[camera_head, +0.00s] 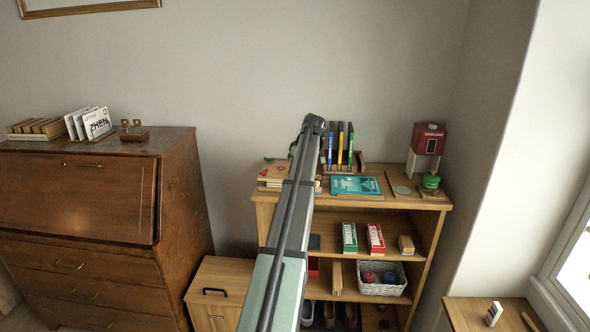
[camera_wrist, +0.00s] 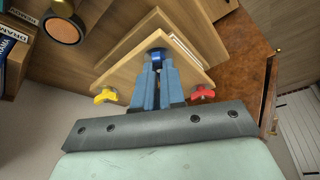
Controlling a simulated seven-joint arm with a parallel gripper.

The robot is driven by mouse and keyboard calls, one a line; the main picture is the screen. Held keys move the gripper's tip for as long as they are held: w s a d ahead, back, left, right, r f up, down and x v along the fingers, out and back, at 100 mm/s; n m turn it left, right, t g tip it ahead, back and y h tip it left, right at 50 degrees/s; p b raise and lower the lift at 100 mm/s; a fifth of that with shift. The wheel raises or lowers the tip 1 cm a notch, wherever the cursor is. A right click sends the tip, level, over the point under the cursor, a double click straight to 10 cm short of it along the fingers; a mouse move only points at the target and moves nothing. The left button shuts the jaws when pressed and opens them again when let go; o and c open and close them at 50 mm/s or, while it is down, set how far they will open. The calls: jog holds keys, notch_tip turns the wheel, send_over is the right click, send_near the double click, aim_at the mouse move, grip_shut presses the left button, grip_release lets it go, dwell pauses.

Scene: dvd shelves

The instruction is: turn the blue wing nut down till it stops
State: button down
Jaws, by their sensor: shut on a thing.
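The blue wing nut (camera_wrist: 157,54) sits near the corner of a wooden board of a layered press (camera_wrist: 191,74) in the wrist view. My gripper (camera_wrist: 157,68) is shut on it, with the two blue-grey fingers close together, hiding most of the nut and its stud. A yellow wing nut (camera_wrist: 105,95) and a red wing nut (camera_wrist: 201,92) stand at the board's other visible corners. In the head view the press (camera_head: 271,173) lies on the shelf top, partly behind my arm, which hides the gripper and the blue nut there. How far down the nut sits cannot be told.
Beside the press on the shelf top are a rack of upright cases (camera_head: 340,147), a flat teal case (camera_head: 357,185), a red and white box (camera_head: 427,140) and a green jar (camera_head: 431,181). A brown desk (camera_head: 100,187) stands to the left.

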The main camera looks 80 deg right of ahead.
dwell(0.5)
jog(key=m+h, duration=0.1)
jog(key=m, duration=0.2)
jog(key=shift+w+a+g, duration=0.1)
jog(key=shift+a+g, duration=0.05)
jog(key=shift+g, duration=0.25)
jog(key=m+g+h, duration=0.1)
jog(key=m, duration=0.2)
jog(key=shift+m, duration=0.3)
jog(key=m+g, duration=0.1)
jog(key=m, duration=0.2)
jog(key=shift+w, duration=0.15)
jog(key=shift+m+g, duration=0.8)
jog(key=shift+m, duration=1.1)
jog(key=c, duration=1.2)
grip_release()
